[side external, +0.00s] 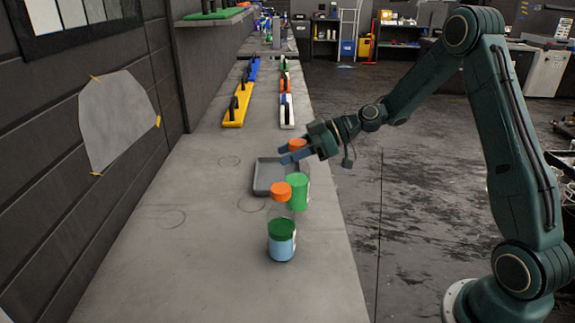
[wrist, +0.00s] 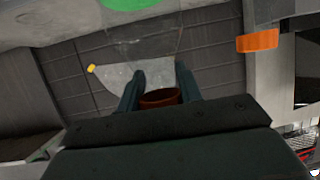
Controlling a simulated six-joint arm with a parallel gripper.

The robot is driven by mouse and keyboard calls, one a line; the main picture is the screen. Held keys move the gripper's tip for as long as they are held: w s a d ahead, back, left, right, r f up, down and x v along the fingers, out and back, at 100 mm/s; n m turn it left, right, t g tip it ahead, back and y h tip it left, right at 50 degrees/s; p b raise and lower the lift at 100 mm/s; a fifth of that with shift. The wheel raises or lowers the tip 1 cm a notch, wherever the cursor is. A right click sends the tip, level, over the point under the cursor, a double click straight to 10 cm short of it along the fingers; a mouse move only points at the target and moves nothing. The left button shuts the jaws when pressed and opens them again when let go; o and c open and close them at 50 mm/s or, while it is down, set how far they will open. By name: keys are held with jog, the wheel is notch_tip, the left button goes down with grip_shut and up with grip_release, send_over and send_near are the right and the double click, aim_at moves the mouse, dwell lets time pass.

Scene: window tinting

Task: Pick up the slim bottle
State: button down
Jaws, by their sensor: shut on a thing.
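My gripper (side external: 290,153) reaches in from the right, over the grey tray's far end. It is shut on a slim bottle with an orange cap (side external: 298,144), of which little more than the cap shows. In the wrist view the cap, dark red-brown (wrist: 160,98), sits between the two fingers (wrist: 158,88). The bottle's body is hidden, so I cannot tell whether its base touches anything. Another orange-capped bottle (side external: 281,192), with a clear body, stands nearer the camera, apart from my gripper.
A green container (side external: 297,191) stands beside the grey tray (side external: 262,178). A green-lidded jar with pale blue contents (side external: 282,242) is nearest. The bench's left front is clear.

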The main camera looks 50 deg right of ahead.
notch_tip(320, 180, up, 16)
dwell(0.4)
jog(key=shift+r, duration=0.1)
dwell(0.5)
